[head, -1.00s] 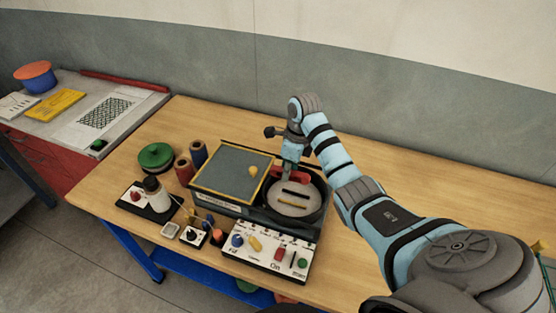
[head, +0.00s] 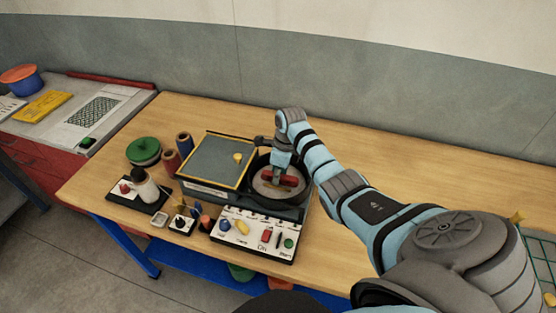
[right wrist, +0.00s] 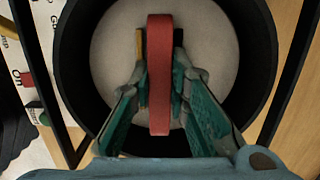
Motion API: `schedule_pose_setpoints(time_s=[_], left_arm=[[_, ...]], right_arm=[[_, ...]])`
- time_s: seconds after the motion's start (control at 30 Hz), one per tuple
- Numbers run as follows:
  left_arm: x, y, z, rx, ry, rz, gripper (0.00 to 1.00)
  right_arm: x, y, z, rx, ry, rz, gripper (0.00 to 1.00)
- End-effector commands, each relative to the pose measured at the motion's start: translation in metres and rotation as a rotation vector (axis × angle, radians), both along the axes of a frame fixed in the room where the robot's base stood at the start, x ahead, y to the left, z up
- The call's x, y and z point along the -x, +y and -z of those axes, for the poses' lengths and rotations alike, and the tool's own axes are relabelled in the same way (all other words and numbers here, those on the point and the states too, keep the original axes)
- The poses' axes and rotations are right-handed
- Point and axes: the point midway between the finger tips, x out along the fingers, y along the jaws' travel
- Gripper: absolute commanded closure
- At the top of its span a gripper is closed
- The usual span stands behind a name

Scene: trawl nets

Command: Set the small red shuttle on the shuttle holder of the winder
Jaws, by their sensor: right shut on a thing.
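The small red shuttle (right wrist: 158,100) is clamped between the fingers of my right gripper (right wrist: 160,72), and also shows in the head view (head: 275,182). It is over the pale round disc (right wrist: 110,50) inside the black round rim of the winder (head: 205,190). Dark pieces, likely the shuttle holder (right wrist: 178,38), show at the shuttle's far end in the right wrist view, mostly hidden under it. A yellow bar (right wrist: 139,45) lies beside them. I cannot tell whether the shuttle touches the disc or the holder. My left gripper is not in view.
A control panel (head: 252,234) with coloured knobs stands in front of the winder. A grey yellow-framed plate (head: 215,160) is to its left. Spools, a green round container (head: 143,150) and a white bottle (head: 145,186) stand farther left. The wooden table is clear behind and to the right.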

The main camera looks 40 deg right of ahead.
Motion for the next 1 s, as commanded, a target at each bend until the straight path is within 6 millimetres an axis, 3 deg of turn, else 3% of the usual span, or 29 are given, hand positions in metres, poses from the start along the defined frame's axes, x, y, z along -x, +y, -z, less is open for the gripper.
schedule_pose_setpoints(time_s=[0.33, 0.37, 0.5, 0.83, 1.0], left_arm=[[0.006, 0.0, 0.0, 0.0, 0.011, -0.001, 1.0], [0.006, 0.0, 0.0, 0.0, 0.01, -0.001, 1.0], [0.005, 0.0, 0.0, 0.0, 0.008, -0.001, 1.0], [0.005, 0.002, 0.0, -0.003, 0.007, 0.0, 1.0], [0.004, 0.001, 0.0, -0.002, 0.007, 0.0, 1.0]], right_arm=[[0.0, 0.0, 0.0, -0.001, -0.001, 0.0, 1.0], [0.0, 0.0, 0.001, 0.0, -0.001, 0.001, 0.82], [0.0, -0.001, 0.001, 0.0, -0.001, 0.001, 0.61], [0.0, -0.001, -0.002, 0.0, -0.003, 0.0, 0.61], [0.003, -0.004, -0.033, 0.003, -0.007, 0.0, 0.61]])
